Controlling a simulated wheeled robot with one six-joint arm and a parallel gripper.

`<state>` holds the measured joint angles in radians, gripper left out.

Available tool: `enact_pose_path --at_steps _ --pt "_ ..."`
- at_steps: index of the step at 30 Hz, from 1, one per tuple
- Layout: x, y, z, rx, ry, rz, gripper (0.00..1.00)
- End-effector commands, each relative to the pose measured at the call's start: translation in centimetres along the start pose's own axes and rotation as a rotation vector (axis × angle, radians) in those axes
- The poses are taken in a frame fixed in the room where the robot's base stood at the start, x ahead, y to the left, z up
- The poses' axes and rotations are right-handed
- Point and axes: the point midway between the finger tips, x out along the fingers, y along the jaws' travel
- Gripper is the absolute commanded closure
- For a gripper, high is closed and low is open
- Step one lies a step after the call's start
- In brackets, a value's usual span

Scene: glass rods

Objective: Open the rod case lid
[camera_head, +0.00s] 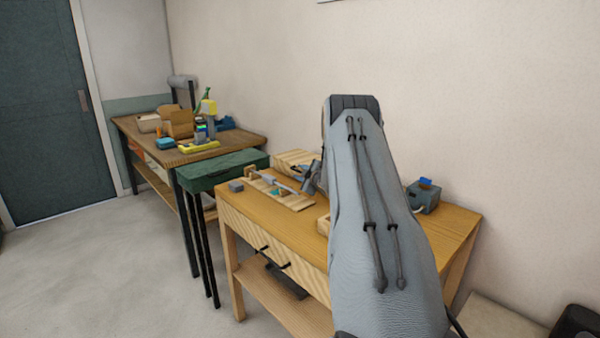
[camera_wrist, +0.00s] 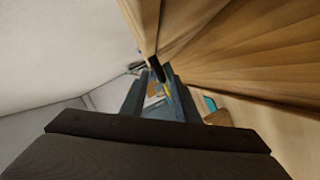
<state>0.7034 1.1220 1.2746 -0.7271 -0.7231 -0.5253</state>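A light wooden box (camera_head: 294,157), which looks like the rod case, sits at the back of the wooden table, partly hidden by my arm. Its lid looks down, though I cannot tell for sure. In the wrist view, pale wooden boards (camera_wrist: 235,45) fill the upper right, close to the camera. A small black knob (camera_wrist: 157,69) sits at the lower end of a narrow board, near the gap between my fingertips. My gripper (camera_wrist: 158,84) has its fingers apart. It also shows in the head view (camera_head: 304,174), low beside the box. Contact with the knob is unclear.
A grey-blue device (camera_head: 424,198) stands at the right. A green stand (camera_head: 225,168) and a cluttered bench (camera_head: 225,146) are beyond.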

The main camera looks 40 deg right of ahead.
Motion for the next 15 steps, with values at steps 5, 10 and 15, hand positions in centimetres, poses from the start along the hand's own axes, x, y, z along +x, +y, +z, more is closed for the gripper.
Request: enact_pose_path --at_steps 5,10,15 --pt "0.81 -0.02 0.02 0.0 -0.001 0.0 0.72" --pt "0.91 -0.01 0.0 0.0 -0.001 0.0 0.72" --pt "0.89 -0.03 0.0 0.0 -0.001 0.0 0.84"
